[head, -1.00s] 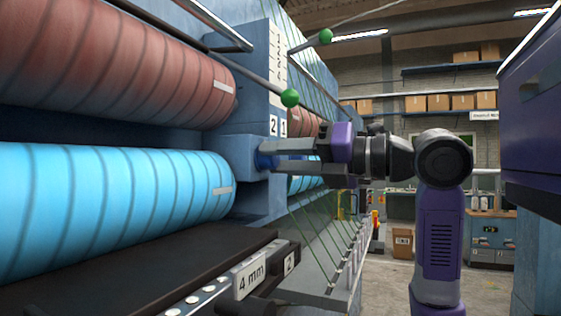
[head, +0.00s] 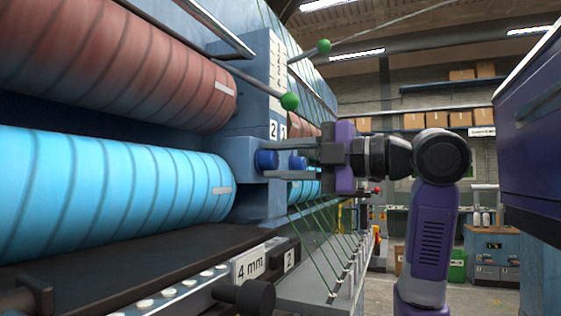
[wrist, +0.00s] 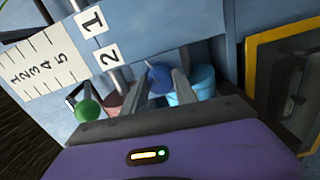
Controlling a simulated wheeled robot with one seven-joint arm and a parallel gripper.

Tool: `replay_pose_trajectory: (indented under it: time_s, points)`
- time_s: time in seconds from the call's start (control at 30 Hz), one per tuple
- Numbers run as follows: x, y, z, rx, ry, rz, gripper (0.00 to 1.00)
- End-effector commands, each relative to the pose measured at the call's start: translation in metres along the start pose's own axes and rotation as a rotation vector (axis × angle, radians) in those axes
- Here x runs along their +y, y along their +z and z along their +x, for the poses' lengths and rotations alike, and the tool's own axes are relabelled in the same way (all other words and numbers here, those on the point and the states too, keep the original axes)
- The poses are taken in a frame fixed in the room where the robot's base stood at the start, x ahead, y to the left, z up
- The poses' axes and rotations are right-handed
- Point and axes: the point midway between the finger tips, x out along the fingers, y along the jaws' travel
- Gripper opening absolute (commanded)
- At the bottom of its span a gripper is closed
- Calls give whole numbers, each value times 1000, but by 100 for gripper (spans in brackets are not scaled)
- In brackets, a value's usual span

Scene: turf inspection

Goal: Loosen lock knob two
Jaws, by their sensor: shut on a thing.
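Two blue knobs show in the head view: a larger, nearer knob (head: 266,160) on the blue block and a smaller one (head: 297,163) to its right. My gripper (head: 284,160) reaches in from the right, one finger above and one below the smaller knob. It is shut on that blue knob. In the wrist view a blue knob (wrist: 160,78) shows between the fingertips (wrist: 166,86). Number plates 2 (head: 273,129) and 1 (head: 283,130) sit above the knobs. I cannot tell which number belongs to the held knob.
A cyan roller (head: 110,190) and a red roller (head: 120,60) lie left of my gripper. A green ball-ended lever (head: 290,101) sticks out just above it. Taut green cords (head: 325,245) run below. A yellow-edged panel (wrist: 250,80) shows at the right in the wrist view.

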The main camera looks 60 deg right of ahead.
Motion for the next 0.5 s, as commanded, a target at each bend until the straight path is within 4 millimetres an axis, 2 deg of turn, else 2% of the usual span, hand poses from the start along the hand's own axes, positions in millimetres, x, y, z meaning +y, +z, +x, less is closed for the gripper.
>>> replay_pose_trajectory:
  time_s: [0.5]
  points:
    - [4, -2, 0, 6, 9, 485, 0]
